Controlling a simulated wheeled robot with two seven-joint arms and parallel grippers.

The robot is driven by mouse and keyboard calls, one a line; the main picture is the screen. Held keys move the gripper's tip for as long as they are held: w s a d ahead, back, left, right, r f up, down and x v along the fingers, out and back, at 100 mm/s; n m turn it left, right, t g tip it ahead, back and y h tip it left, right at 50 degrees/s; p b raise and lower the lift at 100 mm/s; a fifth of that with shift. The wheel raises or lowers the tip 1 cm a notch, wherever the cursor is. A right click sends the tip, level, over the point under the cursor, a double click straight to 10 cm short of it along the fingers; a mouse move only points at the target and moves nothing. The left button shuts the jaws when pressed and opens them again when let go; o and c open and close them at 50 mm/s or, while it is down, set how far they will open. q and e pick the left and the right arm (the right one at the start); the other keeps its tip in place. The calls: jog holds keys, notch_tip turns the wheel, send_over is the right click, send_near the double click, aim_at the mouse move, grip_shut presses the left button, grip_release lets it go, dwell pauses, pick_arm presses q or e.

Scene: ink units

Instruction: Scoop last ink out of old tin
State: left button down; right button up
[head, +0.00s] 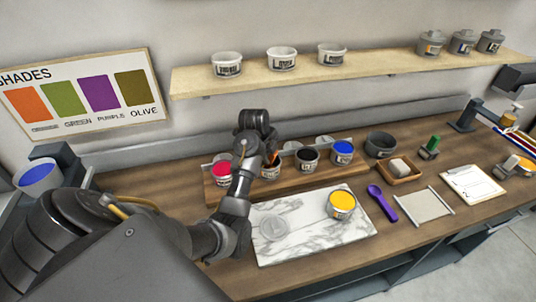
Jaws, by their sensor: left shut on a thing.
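My left gripper (268,155) is over the row of open ink tins at the back of the bench. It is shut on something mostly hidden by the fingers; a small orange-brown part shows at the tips. Right below it is a tin with a dark rim (271,171), partly covered. Beside it stand a red ink tin (222,174), a tin with very dark contents (307,158) and a blue ink tin (342,152). A yellow ink tin (341,205) stands on the marble slab (305,240). A purple scoop (382,203) lies right of the slab. My right gripper is not in view.
A clear round lid (274,228) lies on the slab. A dark bowl (380,144), a wooden tray (399,172), a green-handled tool (430,147) and a clipboard (473,183) are to the right. A shelf (375,72) with several tubs is above.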

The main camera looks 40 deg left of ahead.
pick_arm(q)
jog(key=shift+f, duration=0.8)
dwell(0.6)
jog(key=shift+r, duration=0.15)
notch_tip(320, 180, up, 3)
jog(key=p, duration=0.3)
jog(key=shift+r, duration=0.35)
notch_tip(320, 180, up, 7)
dwell(0.5)
